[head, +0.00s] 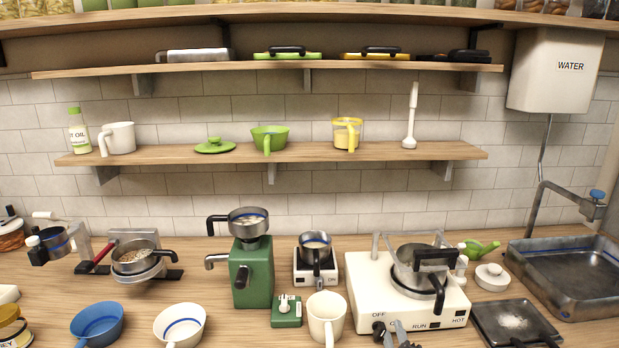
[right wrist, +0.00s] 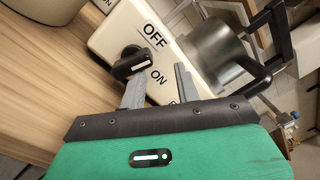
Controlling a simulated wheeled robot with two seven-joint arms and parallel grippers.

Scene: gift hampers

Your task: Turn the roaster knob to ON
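The roaster (head: 365,288) is a white box at the right of the counter, with OFF, ON, RUN and HOT printed on its front. Its black knob (head: 379,329) sits near the OFF and ON labels. In the right wrist view the knob (right wrist: 132,63) has a white line, but I cannot tell exactly which label it points to. My right gripper (head: 391,333) is at the roaster's front edge, its grey fingers beside the knob. In the right wrist view the gripper (right wrist: 158,75) is open, with the knob close to the left finger's tip. My left gripper is not in view.
A pan (head: 417,263) with a black handle sits on the roaster under a metal frame. A cream mug (head: 327,315) stands just left of it, and a dark tray (head: 513,322) lies to the right. A green grinder (head: 252,272) stands farther left.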

